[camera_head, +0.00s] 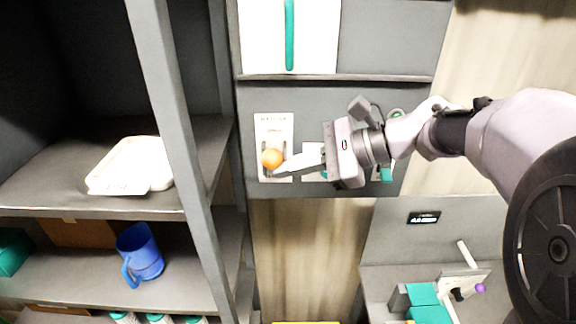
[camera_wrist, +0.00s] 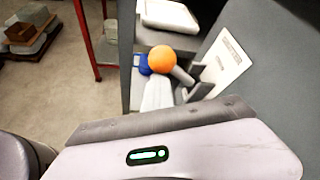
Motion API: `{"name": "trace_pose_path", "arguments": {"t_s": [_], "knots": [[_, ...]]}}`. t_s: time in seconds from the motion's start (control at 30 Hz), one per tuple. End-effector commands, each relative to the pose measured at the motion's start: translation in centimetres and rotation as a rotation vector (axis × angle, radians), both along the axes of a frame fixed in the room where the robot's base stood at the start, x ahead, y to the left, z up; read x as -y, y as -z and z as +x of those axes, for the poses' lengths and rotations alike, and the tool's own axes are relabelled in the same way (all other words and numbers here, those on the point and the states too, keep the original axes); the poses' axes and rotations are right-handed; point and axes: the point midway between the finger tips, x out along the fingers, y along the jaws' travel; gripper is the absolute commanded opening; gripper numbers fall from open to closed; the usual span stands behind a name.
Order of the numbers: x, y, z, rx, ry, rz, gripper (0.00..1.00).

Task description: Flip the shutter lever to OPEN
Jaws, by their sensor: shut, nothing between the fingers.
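The shutter lever has an orange ball knob (camera_head: 271,158) and sits on a pale plate (camera_head: 274,128) on the grey panel. In the wrist view the orange knob (camera_wrist: 162,59) stands on a grey stem between dark brackets, with the white labelled plate (camera_wrist: 226,62) behind it. The label is too small to read. My gripper (camera_head: 276,171) is shut and empty, its fingertips just below and right of the knob. In the wrist view the pale fingers (camera_wrist: 157,94) reach up to just under the knob. I cannot tell whether they touch it.
A shelf unit at the left holds a white tray (camera_head: 133,166) and a blue mug (camera_head: 140,254). Its grey upright (camera_head: 180,130) stands left of the panel. A bench with teal blocks (camera_head: 424,296) and a purple-tipped fixture (camera_head: 480,288) is at the lower right.

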Motion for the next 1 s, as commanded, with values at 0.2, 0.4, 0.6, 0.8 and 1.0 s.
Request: {"name": "trace_pose_path", "arguments": {"t_s": [0.2, 0.4, 0.6, 0.8, 1.0], "knots": [[-0.1, -0.5, 0.1, 0.006, 0.002, 0.007, 0.00], [-0.1, -0.7, 0.1, 0.008, 0.002, 0.010, 0.00], [-0.1, 0.5, 0.3, 0.007, 0.002, 0.010, 0.00], [1.1, 3.8, 1.1, 0.006, 0.003, 0.003, 0.00], [5.5, 1.1, 0.9, 0.004, 0.003, 0.000, 0.00]]}}
